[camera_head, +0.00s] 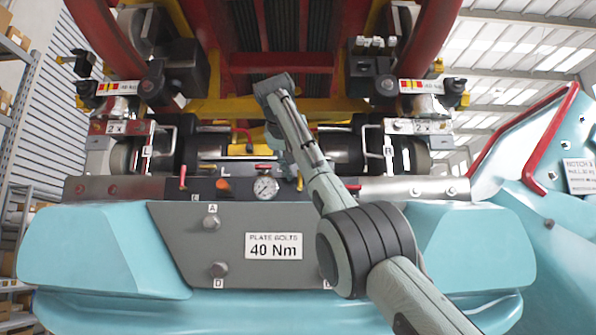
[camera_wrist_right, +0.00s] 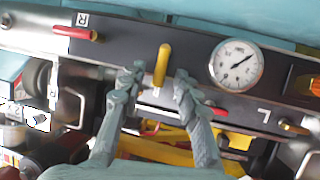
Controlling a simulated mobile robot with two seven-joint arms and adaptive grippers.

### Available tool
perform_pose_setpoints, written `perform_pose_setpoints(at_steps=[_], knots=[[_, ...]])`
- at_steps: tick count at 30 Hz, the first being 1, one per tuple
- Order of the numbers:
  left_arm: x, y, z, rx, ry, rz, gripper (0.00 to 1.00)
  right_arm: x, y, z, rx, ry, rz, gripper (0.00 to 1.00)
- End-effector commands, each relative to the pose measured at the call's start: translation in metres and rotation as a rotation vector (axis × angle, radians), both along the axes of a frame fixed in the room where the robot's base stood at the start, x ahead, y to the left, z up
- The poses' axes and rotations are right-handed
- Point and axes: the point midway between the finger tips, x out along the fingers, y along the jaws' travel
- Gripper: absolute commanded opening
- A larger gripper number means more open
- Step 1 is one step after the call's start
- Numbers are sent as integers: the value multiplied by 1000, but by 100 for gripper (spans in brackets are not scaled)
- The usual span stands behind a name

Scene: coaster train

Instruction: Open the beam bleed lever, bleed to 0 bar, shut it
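A short yellow lever (camera_wrist_right: 163,62) stands on the dark beam panel (camera_head: 212,189) beside the round pressure gauge (camera_wrist_right: 236,65); no readable label names it as the bleed lever. The gauge also shows in the head view (camera_head: 265,187). Its needle is visible, but I cannot read the value in bar. My right gripper (camera_wrist_right: 157,78) is open, with one finger on each side of the yellow lever and visible gaps to it. In the head view my right arm partly covers the gripper and fingertips. My left gripper is not in view.
Red handles sit near the panel's ends, one by the R mark (camera_wrist_right: 76,32) and one at left (camera_head: 182,177). An orange block (camera_head: 222,184) is left of the gauge. Below is a grey plate (camera_head: 190,240) with bolts and a 40 Nm sign (camera_head: 273,246). Red and yellow frames rise behind.

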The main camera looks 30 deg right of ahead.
Motion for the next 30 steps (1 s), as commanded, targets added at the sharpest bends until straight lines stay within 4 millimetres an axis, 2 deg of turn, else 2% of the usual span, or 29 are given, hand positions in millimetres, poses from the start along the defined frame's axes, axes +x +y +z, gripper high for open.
perform_pose_setpoints(at_steps=[5,12,18,24,30], knots=[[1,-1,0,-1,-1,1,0,-14,15,9,-2,-3,2,32],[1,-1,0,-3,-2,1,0,-49,48,29,-2,-4,3,32],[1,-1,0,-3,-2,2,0,-71,68,41,0,-1,1,32],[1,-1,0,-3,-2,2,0,-80,75,45,0,-1,1,32],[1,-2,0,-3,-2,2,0,-80,75,45,0,0,0,32]])
